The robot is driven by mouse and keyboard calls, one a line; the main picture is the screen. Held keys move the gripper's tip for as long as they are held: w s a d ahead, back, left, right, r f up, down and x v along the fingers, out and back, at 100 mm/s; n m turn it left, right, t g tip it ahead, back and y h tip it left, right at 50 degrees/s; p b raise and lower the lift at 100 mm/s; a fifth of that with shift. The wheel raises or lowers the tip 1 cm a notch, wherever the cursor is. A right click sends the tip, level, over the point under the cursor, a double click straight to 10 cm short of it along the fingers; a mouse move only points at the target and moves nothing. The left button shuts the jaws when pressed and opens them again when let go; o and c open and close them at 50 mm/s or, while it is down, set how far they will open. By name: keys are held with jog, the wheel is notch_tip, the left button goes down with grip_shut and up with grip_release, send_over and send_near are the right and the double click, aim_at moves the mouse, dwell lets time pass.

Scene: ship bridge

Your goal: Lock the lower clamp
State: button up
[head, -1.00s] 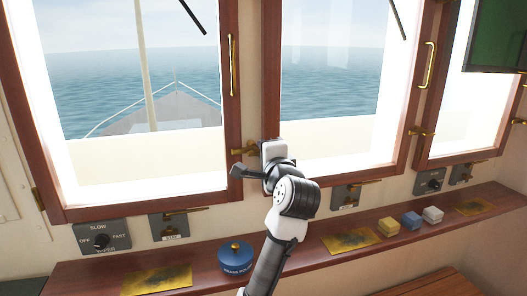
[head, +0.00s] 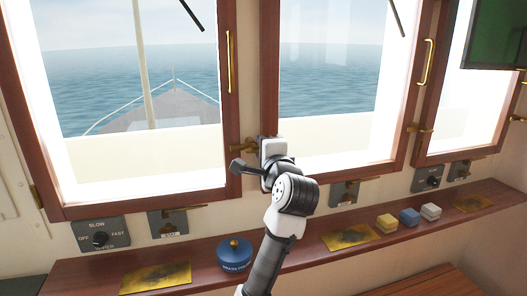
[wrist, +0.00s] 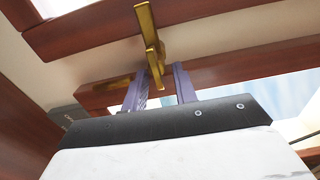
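A brass clamp (head: 243,149) sits on the wooden post between the left and middle windows, low down, just left of my gripper. In the wrist view a brass clamp handle (wrist: 150,40) juts from the wall, its lower end reaching down between my fingertips. My gripper (wrist: 160,72) is open, with one purple finger on each side of that end. I cannot tell whether either finger touches it. A flat brass piece (wrist: 105,85) lies on the wooden frame beside the left finger. In the head view my arm hides the fingertips.
Below the windows runs a wooden shelf (head: 200,272). It holds a blue brass polish tin (head: 235,256), a yellow block (head: 387,224), a blue block (head: 409,216) and a white block (head: 431,211). A wiper switch (head: 100,236) is on the wall. Brass handles (head: 229,62) stand on the window frames.

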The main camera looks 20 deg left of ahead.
jog(key=b+v, duration=0.3)
jog(key=v, duration=1)
jog(key=shift+s+d+b, duration=0.3)
jog(key=shift+b, duration=0.1)
